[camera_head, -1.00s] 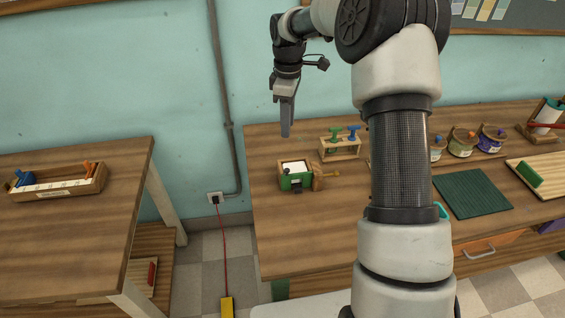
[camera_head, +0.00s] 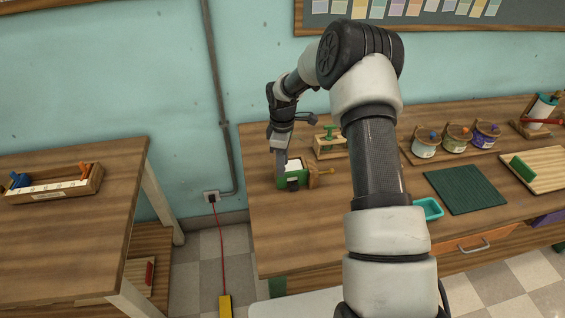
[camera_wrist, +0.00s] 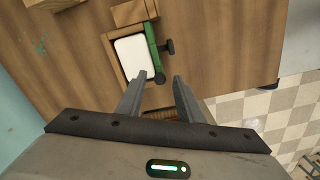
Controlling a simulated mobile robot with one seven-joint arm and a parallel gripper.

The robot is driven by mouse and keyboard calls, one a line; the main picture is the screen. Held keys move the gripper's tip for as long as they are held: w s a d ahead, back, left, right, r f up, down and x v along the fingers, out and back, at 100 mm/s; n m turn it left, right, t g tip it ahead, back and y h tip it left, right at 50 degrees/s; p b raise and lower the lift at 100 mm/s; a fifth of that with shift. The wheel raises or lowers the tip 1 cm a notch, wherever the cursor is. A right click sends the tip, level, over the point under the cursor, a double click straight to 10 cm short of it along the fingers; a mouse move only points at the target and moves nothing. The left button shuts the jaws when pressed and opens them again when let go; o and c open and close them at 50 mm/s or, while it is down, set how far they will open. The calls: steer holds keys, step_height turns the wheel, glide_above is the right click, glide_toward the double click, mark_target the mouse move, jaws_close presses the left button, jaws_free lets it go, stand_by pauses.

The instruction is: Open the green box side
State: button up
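A small wooden box (camera_wrist: 108,45) with a white block (camera_wrist: 132,58) inside stands on the right-hand table. Its green side (camera_wrist: 151,38) carries a black knob (camera_wrist: 168,47) sticking outward; the green side faces the front in the head view (camera_head: 287,183). In the wrist view the green side stands upright along the box's right edge. My gripper (camera_wrist: 159,78) is open, its fingers apart at the near end of the box. A small dark piece (camera_wrist: 159,77) shows between the fingertips; contact cannot be told. In the head view my gripper (camera_head: 279,168) points down at the box's left end, partly hiding it.
A wooden piece with a handle (camera_head: 318,173) adjoins the box's right. A wooden rack with a green handle (camera_head: 330,142) stands behind. Jars (camera_head: 424,145), a teal tray (camera_head: 428,209) and a green mat (camera_head: 466,190) lie farther right. The table's left front is clear.

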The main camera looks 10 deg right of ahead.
jaws_close()
